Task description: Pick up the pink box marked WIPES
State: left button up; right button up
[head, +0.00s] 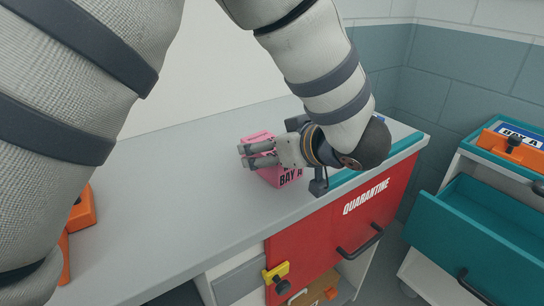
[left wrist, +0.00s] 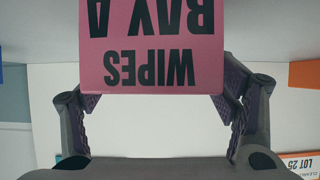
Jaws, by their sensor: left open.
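The pink box (head: 289,179) stands on the grey counter and is partly hidden behind my left gripper (head: 244,156). My left gripper (left wrist: 157,92) is open, with one finger at each side of the box's near edge in that view. I cannot tell whether the fingers touch it. My right gripper is not in view.
The grey counter (head: 170,210) is clear around the box. An orange object (head: 83,212) lies at its left. Below are a red QUARANTINE front (head: 345,225) and a yellow piece with a dark knob (head: 277,277).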

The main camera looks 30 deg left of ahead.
pick_arm(q)
jog(key=c, duration=1.4)
jog(key=shift+r, duration=0.1)
jog(key=shift+c, duration=0.2)
